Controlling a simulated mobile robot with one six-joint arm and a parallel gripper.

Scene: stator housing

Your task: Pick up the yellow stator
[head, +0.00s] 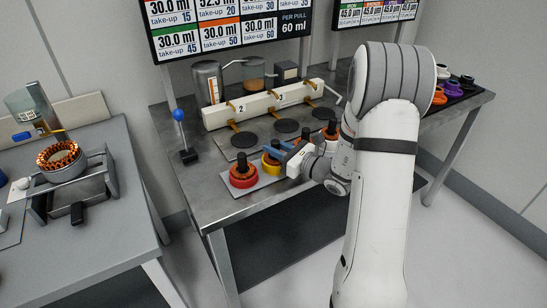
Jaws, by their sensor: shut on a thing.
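The yellow stator (270,167) sits at the front of the metal table, just right of the red stator, with its upper part partly hidden by my gripper. My gripper (277,151) reaches in from the right, its blue fingers shut on the yellow stator. I cannot tell whether the stator is resting on the plate or slightly raised.
The red stator (243,175) stands close on the left, with a dark post in its middle. More stators with posts (331,132) stand to the right, partly behind my wrist. A white numbered bar (265,104) spans behind, over several dark discs (286,126).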

